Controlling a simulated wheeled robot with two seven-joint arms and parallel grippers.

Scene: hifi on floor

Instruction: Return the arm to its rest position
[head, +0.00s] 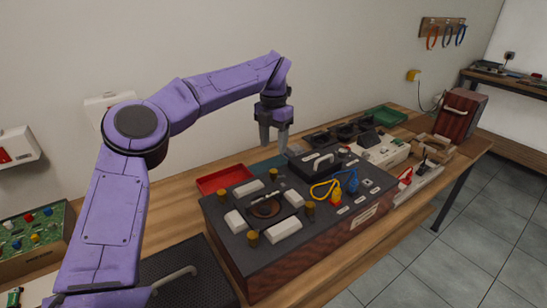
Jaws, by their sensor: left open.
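My left arm (110,210) is purple with dark joints. It rises from the bottom left, bends at a large elbow and reaches right over the bench. My left gripper (274,146) points down, open and empty, near the middle of the picture. It hangs behind the dark hi-fi unit (230,245) and beside a black box with a handle (318,163). Whether its tips touch anything is hard to tell. My right gripper is not in view.
A red tray (225,178) lies behind the hi-fi unit, and a green tray (385,116) sits farther back. Yellow and blue cables (325,189) lie on the unit. The wall stands close behind the wooden bench (165,212).

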